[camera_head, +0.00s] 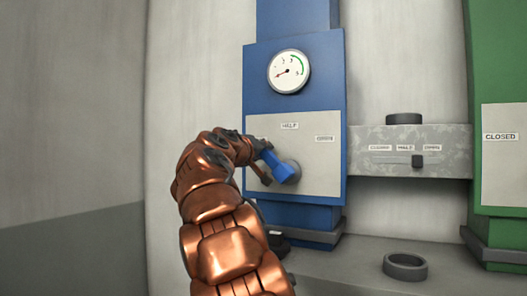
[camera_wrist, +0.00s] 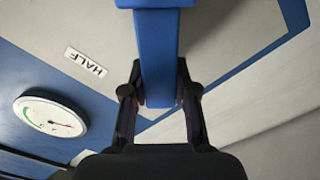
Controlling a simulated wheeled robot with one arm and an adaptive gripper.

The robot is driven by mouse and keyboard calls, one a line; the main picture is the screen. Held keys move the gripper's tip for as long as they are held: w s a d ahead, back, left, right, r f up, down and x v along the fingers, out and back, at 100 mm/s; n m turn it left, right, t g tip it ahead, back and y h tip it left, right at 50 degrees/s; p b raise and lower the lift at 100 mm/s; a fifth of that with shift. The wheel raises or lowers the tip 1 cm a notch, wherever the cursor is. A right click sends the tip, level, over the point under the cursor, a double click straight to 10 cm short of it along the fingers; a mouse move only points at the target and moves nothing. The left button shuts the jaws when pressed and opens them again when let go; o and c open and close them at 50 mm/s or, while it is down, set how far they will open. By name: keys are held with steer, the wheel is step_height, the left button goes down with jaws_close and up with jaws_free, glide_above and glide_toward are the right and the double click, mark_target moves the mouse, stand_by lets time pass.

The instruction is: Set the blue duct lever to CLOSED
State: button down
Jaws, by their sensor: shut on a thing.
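The blue duct lever (camera_head: 274,162) is on the grey plate (camera_head: 315,175) of the blue duct. It runs from its round hub up and to the left. The HALF label (camera_head: 289,126) is above it and another label (camera_head: 324,139), too small to read surely, is to the right. No CLOSED label shows on this plate; my arm covers its left side. My gripper (camera_head: 261,160) is at the lever's outer end. In the wrist view, its fingers (camera_wrist: 160,92) are on both sides of the blue lever (camera_wrist: 160,60), shut on it.
A round gauge (camera_head: 288,71) is above the plate. To the right, a grey box (camera_head: 440,140) carries a dark slider (camera_head: 417,161). A green duct (camera_head: 495,60) with a CLOSED label stands at far right. A dark ring (camera_head: 405,266) lies on the grey surface below.

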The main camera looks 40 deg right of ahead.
steer(key=shift+f, duration=0.1)
steer(key=c, duration=0.9)
jaws_free()
steer(key=shift+a, duration=0.1)
steer(key=v, duration=1.2)
